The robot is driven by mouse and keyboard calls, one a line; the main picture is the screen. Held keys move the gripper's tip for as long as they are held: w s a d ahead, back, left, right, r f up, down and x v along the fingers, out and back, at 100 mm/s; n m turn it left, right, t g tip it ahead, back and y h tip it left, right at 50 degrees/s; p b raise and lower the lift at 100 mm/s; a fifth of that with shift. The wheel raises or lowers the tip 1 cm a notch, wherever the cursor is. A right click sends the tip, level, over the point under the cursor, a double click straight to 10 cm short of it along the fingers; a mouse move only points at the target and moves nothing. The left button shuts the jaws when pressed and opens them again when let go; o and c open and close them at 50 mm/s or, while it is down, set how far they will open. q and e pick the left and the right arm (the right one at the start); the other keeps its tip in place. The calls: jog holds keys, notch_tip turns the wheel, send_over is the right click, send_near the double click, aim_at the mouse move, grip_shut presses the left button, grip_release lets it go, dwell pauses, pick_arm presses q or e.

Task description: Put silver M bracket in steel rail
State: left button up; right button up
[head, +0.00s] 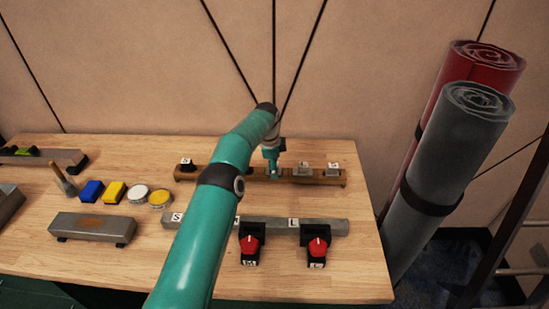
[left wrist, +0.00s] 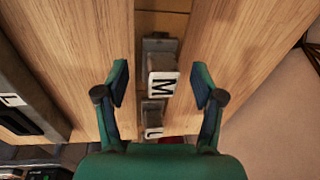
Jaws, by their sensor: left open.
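The silver M bracket (left wrist: 163,62) stands in the wooden rail and shows between my left gripper's fingers in the left wrist view, with its M label facing up. My left gripper (left wrist: 160,88) is open and not touching it. In the head view the left gripper (head: 274,173) is over the wooden rail (head: 230,176), left of two silver brackets whose labels are too small to read. The grey steel rail (head: 335,227) lies nearer, marked S and L; my arm covers part of it. My right gripper is not in view.
Another labelled bracket (left wrist: 152,118) is close below the M bracket in the wrist view. A black bracket (head: 187,166) is at the wooden rail's left end. Two red-knobbed clamps (head: 250,246) (head: 317,246) sit at the steel rail's front. Tins, coloured blocks and a grey block (head: 92,228) lie left.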

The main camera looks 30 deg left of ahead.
pick_arm(q)
jog(key=shift+f, duration=0.25)
jog(key=shift+r, duration=0.1)
grip_shut()
jog(key=shift+w+a+r+p, duration=0.1)
jog(key=shift+w+r+p, duration=0.05)
jog(key=shift+r+p, duration=2.7)
jog(key=shift+r, duration=0.15)
jog(key=shift+s, duration=0.2)
